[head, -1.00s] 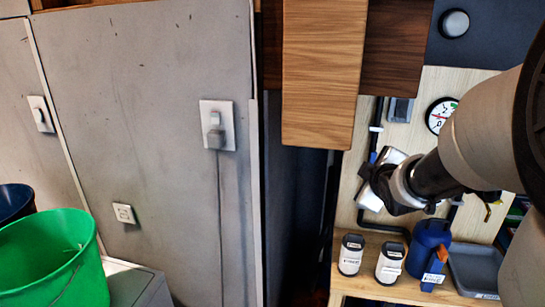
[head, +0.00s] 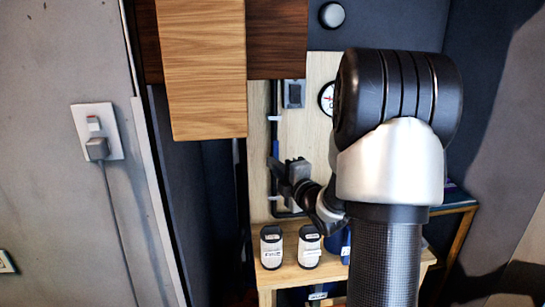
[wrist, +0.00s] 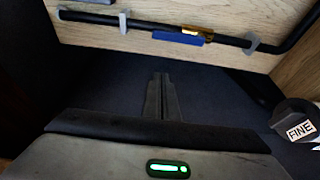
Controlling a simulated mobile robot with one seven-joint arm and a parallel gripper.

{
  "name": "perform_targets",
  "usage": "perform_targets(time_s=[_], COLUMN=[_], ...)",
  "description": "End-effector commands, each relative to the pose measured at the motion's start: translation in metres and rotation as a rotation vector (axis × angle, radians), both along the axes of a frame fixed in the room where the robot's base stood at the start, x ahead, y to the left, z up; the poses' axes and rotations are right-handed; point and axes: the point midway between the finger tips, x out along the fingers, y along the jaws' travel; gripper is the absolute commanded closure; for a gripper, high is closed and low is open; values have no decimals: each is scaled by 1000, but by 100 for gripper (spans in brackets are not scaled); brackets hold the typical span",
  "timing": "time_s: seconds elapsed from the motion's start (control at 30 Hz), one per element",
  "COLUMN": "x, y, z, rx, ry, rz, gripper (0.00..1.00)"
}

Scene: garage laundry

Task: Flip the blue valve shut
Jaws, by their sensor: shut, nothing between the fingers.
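The blue valve handle (wrist: 178,37) lies along a dark pipe (wrist: 105,18) on the wooden panel, at the top of the wrist view. A brass valve body (wrist: 193,32) sits at the handle. In the head view the pipe runs upright and a small bit of the blue handle (head: 275,148) shows just above my gripper (head: 274,166). In the wrist view my gripper (wrist: 160,80) is shut and empty, its fingertips pointing toward the pipe, with a visible gap below the handle in the picture. My arm hides part of the panel in the head view.
Two white canisters (head: 271,247) (head: 309,246) with dark tops stand on the wooden shelf (head: 290,277) below. A wooden cabinet (head: 202,70) hangs at upper left. A gauge (head: 326,98) is partly behind my arm. A dark object labelled FINE (wrist: 298,125) is at right in the wrist view.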

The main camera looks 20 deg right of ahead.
Motion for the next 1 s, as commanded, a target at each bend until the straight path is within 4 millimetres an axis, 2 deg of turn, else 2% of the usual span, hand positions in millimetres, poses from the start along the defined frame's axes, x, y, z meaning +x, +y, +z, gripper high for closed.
perform_targets(time_s=[0.17,0.53,0.6,0.73,1.0], x=[23,101,93,89,86], y=[2,7,-10,-24,-33], z=[0,1,1,1,0], rx=[2,2,1,2,1], ry=[1,0,2,0,0], rz=[2,2,-5,-3,0], gripper=[100,100,100,100,100])
